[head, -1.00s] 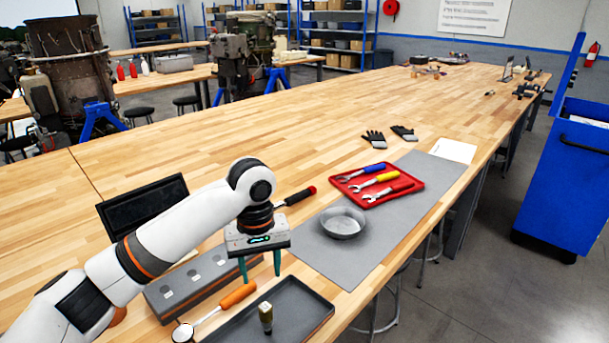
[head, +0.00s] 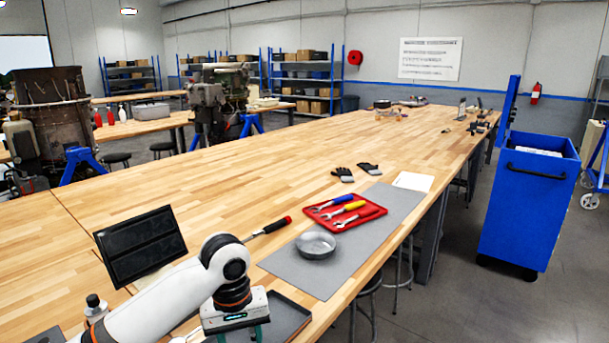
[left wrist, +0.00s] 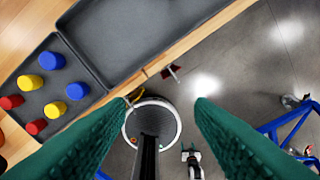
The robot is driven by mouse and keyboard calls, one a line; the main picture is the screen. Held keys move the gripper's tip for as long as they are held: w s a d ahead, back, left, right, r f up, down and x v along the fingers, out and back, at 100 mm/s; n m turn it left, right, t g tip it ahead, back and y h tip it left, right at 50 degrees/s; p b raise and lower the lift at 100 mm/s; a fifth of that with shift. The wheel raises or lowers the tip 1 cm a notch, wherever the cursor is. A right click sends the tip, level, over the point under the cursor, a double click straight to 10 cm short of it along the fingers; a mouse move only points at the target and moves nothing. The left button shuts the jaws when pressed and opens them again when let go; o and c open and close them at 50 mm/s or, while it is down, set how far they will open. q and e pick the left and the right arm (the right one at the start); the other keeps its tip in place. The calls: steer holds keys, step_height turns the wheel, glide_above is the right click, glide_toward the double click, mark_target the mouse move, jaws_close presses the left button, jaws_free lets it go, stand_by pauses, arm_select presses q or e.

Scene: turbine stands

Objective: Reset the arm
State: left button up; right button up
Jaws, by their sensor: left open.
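My left gripper (head: 241,334) is at the bottom of the head view, its green fingers cut off by the picture's edge. In the left wrist view its two fingers (left wrist: 162,104) stand apart with nothing between them, and the floor past the table edge shows behind them. The white arm comes in from the lower left and covers part of the table. A dark empty-looking tray (head: 290,318) is partly hidden behind the gripper; it also shows in the left wrist view (left wrist: 130,35).
A grey tray (left wrist: 50,55) holds red, yellow and blue pegs. On the grey mat (head: 300,279) are a metal bowl (head: 316,246) and a red tray (head: 374,213) of wrenches. A black monitor (head: 140,245) stands beside my arm. The far wooden tabletop (head: 260,165) is mostly clear.

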arm_select(q)
steer(key=s+d+f+m+t+h, duration=0.1)
steer(key=s+d+f+m+h, duration=0.25)
steer(key=s+f, duration=0.85)
steer(key=s+a+f+m+t+y, duration=0.2)
steer(key=s+a+f+y, duration=0.25)
steer(key=s+a, duration=0.95)
step_height(320, 180, down, 28)
steer(key=s+d+g, duration=0.1)
steer(key=s, duration=0.1)
steer(key=s+a+f+g+b, duration=0.1)
steer(key=s+a+f, duration=0.1)
steer(key=s+f, duration=1.4)
steer(key=shift+a+f, duration=0.15)
steer(key=shift+a, duration=0.1)
arm_select(e)
steer(key=shift+s+f, duration=0.2)
steer(key=shift+f, duration=0.6)
arm_select(q)
steer(key=shift+s, duration=0.1)
